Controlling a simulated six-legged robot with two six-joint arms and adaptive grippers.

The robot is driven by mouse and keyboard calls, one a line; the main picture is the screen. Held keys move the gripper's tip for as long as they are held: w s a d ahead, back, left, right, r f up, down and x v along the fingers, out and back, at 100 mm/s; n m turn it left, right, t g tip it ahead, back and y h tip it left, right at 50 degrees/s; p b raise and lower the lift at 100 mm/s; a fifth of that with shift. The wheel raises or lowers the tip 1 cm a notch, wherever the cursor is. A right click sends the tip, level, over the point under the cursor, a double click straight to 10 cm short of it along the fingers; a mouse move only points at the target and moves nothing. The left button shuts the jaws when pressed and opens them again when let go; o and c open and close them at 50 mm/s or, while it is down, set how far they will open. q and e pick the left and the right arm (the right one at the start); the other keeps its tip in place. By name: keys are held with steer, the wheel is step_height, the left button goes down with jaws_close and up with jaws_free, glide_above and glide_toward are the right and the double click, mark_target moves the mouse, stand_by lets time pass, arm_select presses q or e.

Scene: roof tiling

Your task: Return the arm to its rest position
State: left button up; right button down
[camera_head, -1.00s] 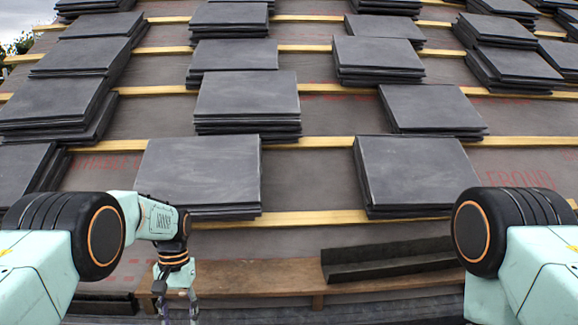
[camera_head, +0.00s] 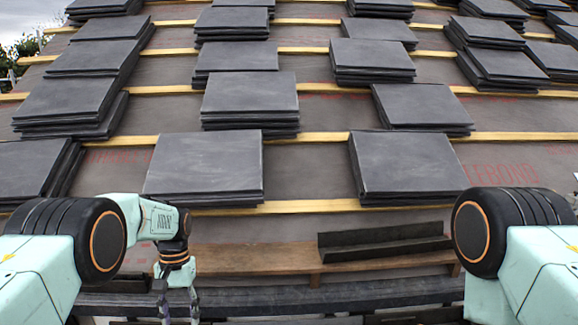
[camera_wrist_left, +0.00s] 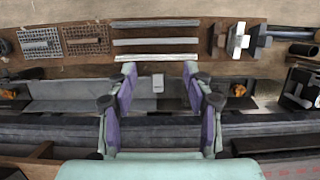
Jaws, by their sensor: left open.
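My left arm comes in from the left in the head view, bent downward. Its gripper (camera_head: 178,308) hangs low, in front of the roof's lower edge, with its tips cut off by the frame bottom. In the left wrist view the gripper (camera_wrist_left: 158,82) is open, its two purple-grey fingers wide apart with nothing held between them. A small pale block (camera_wrist_left: 158,83) shows in the gap, farther off. My right arm shows only as an upper part at the right edge; its gripper is out of view.
Stacks of dark slates (camera_head: 205,165) lie on the roof along the wooden battens (camera_head: 310,206). A dark angled piece (camera_head: 385,243) lies on the wooden eaves board (camera_head: 250,259). The wrist view shows a brown board (camera_wrist_left: 70,65) with mesh panels, strips and tools.

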arm_select(q)
step_height(320, 180, down, 6)
steer(key=w+t, duration=0.2)
steer(key=t, duration=0.1)
steer(key=s+f+t+b, duration=0.2)
steer(key=s+f, duration=0.9)
steer(key=f, duration=0.1)
steer(key=s+d+f+b, duration=0.2)
steer(key=s+f+b, duration=0.1)
steer(key=s, duration=1.1)
steer(key=s+g+b, duration=0.2)
steer(key=s+b, duration=0.3)
steer(key=s, duration=1.2)
arm_select(e)
step_height(320, 180, down, 10)
arm_select(q)
step_height(320, 180, up, 14)
steer(key=p, duration=1.3)
steer(key=shift+s+d, duration=0.15)
steer(key=shift+d, duration=0.05)
arm_select(e)
step_height(320, 180, up, 13)
steer(key=shift+s+r, duration=0.15)
